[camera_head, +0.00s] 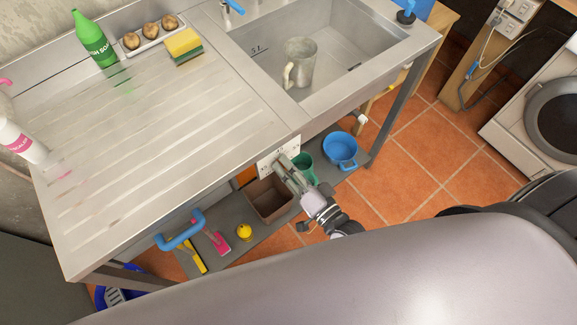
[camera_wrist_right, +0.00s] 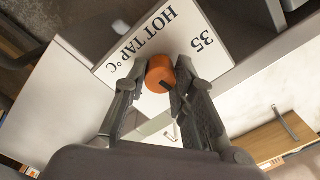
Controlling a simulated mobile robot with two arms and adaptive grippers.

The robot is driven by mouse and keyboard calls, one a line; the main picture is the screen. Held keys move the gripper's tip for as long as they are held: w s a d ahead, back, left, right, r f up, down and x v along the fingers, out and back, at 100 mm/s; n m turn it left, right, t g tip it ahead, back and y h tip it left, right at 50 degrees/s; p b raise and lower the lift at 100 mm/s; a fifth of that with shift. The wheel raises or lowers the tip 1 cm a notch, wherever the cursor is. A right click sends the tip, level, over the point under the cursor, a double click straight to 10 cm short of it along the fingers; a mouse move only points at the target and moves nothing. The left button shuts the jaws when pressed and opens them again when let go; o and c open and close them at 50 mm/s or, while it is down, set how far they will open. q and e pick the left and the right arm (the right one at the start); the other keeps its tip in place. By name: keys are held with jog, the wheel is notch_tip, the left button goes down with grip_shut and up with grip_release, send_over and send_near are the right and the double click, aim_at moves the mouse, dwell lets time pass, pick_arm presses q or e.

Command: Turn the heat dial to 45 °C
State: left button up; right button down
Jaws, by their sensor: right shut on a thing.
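The heat dial is an orange knob (camera_wrist_right: 160,73) on a white panel (camera_wrist_right: 150,35) marked "HOT TAP °C", with the number 35 near one edge. The lettering shows upside down in the right wrist view. No other numbers can be read; the fingers cover part of the panel, and I cannot tell where the dial points. My right gripper (camera_wrist_right: 163,88) is shut on the dial, one finger on each side. In the head view the panel (camera_head: 277,150) is at the front of the sink unit, and my right gripper (camera_head: 284,163) reaches it, hiding the dial. My left gripper is not in view.
The steel sink unit (camera_head: 165,130) holds a green bottle (camera_head: 93,42), a sponge (camera_head: 184,46) and a metal jug (camera_head: 299,62). Below are a brown bin (camera_head: 270,200), a green mug (camera_head: 304,167) and a blue pot (camera_head: 341,149).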

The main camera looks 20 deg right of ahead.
jog(key=shift+m, duration=0.8)
jog(key=c, duration=1.3)
grip_release()
jog(key=shift+s, duration=0.1)
jog(key=v, duration=1.2)
